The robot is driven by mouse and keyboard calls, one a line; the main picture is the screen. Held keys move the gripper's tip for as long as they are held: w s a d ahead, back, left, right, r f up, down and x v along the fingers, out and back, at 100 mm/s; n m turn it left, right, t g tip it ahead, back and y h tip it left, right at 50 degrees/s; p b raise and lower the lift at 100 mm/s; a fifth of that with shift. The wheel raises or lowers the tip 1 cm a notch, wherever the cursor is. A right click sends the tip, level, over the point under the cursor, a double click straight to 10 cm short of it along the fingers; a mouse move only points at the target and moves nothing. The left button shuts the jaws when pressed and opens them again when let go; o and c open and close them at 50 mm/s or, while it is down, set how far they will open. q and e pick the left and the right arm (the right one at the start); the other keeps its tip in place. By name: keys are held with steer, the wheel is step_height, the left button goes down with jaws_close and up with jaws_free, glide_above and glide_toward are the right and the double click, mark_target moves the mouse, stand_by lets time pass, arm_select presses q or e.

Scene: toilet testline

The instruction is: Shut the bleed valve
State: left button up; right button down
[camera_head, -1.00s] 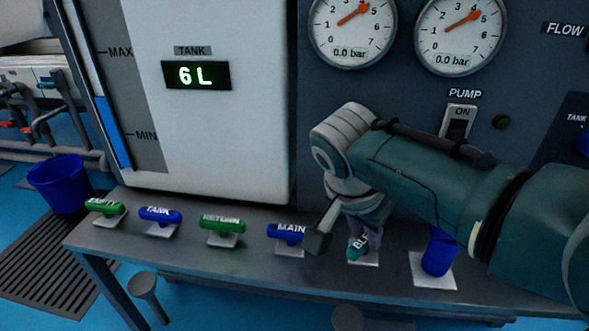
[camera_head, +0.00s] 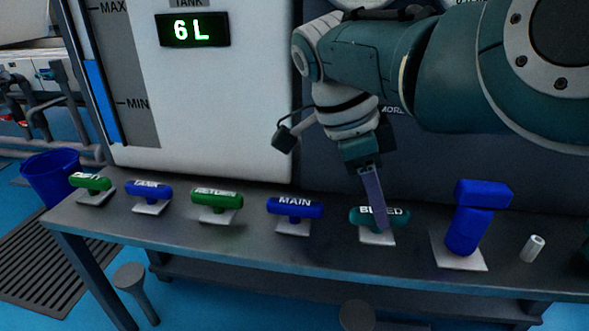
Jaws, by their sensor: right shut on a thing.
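The bleed valve (camera_head: 398,217) is a teal handle labelled BLEED on a pale square plate on the bench. Its handle lies across, left to right, in line with the MAIN handle beside it. My right gripper (camera_head: 377,212) comes down from above and is shut on the bleed valve handle. One purple-grey finger shows in front of the handle and covers part of its label; the other finger is hidden. My left gripper is out of view.
The blue MAIN (camera_head: 295,207), green RETURN (camera_head: 217,200), blue TANK (camera_head: 149,190) and another green valve (camera_head: 91,182) stand to the left. A larger blue valve (camera_head: 468,230) stands close on the right. The white tank with a 6 L display (camera_head: 195,29) rises behind.

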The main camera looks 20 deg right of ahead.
steer(key=shift+m+b, duration=0.5)
steer(key=c, duration=0.7)
jaws_free()
steer(key=v, duration=0.3)
steer(key=p+v, duration=0.1)
steer(key=v, duration=0.4)
steer(key=shift+w+r+p, duration=0.3)
steer(key=shift+r+p, duration=0.05)
steer(key=shift+p, duration=0.05)
steer(key=shift+a+r, duration=0.25)
steer(key=shift+r, duration=0.3)
